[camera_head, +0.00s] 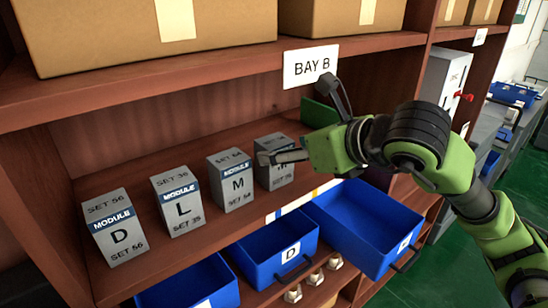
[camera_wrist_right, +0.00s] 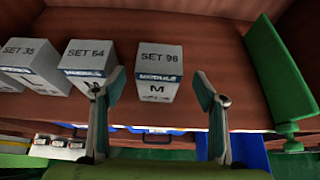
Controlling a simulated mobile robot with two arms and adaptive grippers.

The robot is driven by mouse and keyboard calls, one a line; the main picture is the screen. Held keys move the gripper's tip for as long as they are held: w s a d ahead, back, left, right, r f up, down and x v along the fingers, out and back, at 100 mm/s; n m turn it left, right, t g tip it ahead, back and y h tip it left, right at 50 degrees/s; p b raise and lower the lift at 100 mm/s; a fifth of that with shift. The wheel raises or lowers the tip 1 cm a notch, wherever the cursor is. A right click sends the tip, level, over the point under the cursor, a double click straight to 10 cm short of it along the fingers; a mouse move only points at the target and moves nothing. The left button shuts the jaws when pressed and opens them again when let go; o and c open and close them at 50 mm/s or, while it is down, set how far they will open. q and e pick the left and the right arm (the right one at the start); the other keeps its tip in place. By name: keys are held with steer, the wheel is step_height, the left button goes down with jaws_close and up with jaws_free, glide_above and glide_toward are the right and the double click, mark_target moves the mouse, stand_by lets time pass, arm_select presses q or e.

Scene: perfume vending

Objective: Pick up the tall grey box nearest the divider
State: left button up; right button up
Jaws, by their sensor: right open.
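The tall grey box nearest the divider (camera_head: 279,177) stands upright at the right end of a row of grey module boxes on the wooden shelf. In the right wrist view this box (camera_wrist_right: 158,72) reads SET 96 and M. The green divider (camera_head: 318,113) stands to its right, with a gap; it also shows in the wrist view (camera_wrist_right: 278,75). My right gripper (camera_head: 287,157) is open and empty at the box's front, partly covering it. In the wrist view the box appears between its spread fingers (camera_wrist_right: 160,82); I cannot tell if they reach around it. My left gripper is out of view.
A neighbouring M box (camera_head: 232,182), an L box (camera_head: 178,205) and a D box (camera_head: 116,228) stand to the left. Blue bins (camera_head: 268,262) sit below the shelf front. An upper shelf holds cardboard boxes (camera_head: 120,40) and a BAY B sign (camera_head: 310,66).

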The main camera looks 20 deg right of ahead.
steer(key=shift+w+a, duration=0.1)
steer(key=shift+w, duration=0.15)
steer(key=p+x, duration=0.2)
steer(key=x, duration=0.2)
steer(key=shift+w+a+f+p, duration=0.1)
steer(key=shift+p, duration=0.25)
steer(key=shift+w+f, duration=0.15)
steer(key=shift+f, duration=0.05)
steer(key=c, duration=1.4)
